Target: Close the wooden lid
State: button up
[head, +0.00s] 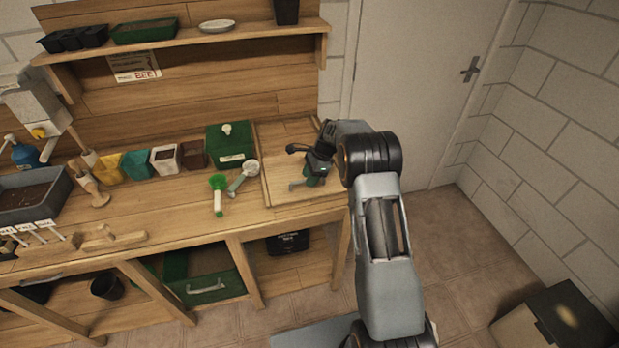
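A pale wooden panel (277,142) with a raised rim, which looks like the wooden lid, is at the right end of the workbench. It appears to lie about level with the bench top. I cannot tell whether it is fully closed or slightly raised. My gripper (296,168) is over the panel, with its fingers pointing left. The two fingers are spread apart and nothing shows between them. My gripper and arm hide the panel's right part. I cannot tell whether the fingers touch it.
A green box (230,146) with a pale knob stands just left of the panel. A metal scoop (243,177) and a green-headed brush (218,194) lie in front of it. Several small pots stand farther left. A shelf (200,44) runs above.

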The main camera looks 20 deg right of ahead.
jog(key=b+v, duration=0.1)
jog(key=v, duration=1.2)
jog(key=shift+r, duration=0.2)
jog(key=s+f+n+h, duration=0.1)
jog(key=s+f+n, duration=0.3)
jog(key=n, duration=0.2)
jog(key=s+a+r+n+t+h, duration=0.1)
jog(key=s+n, duration=0.3)
jog(key=s, duration=0.5)
jog(key=s+a+r+n+t+h, duration=0.1)
jog(key=s+a+r+n, duration=0.2)
jog(key=s, duration=0.6)
jog(key=s+a+r+n+t+h, duration=0.1)
jog(key=s+r+n, duration=0.3)
jog(key=s, duration=0.5)
jog(key=shift+a+r+n+t+h, duration=0.15)
jog(key=shift+a+n+t+h, duration=0.15)
jog(key=shift+a+n+t, duration=0.4)
jog(key=shift+a, duration=0.1)
